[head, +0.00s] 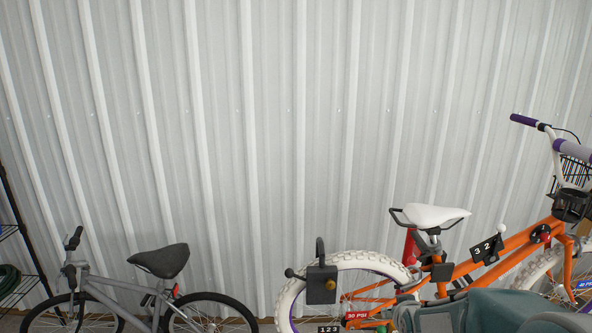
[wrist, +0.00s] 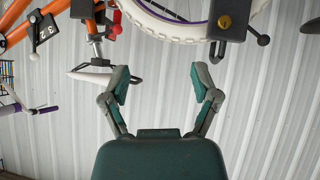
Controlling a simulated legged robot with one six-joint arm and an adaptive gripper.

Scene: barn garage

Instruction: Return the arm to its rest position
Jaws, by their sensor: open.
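My gripper (wrist: 160,76) is open and empty in the wrist view, its two green-padded fingers spread apart with the pale wall behind them. The wrist view shows the scene upside down. Green parts of my arm (head: 465,311) show at the lower right of the head view, in front of the orange bicycle (head: 515,243); the gripper's fingers cannot be made out there. The orange bicycle's white saddle (wrist: 90,77) shows just left of the fingers in the wrist view, apparently behind them.
A black box with a brass lock face (head: 321,285) is at the orange bicycle's rear wheel (head: 287,300). A grey bicycle (head: 150,290) stands at the lower left. A dark wire shelf (head: 18,285) is at the far left. The corrugated wall (head: 270,130) fills the background.

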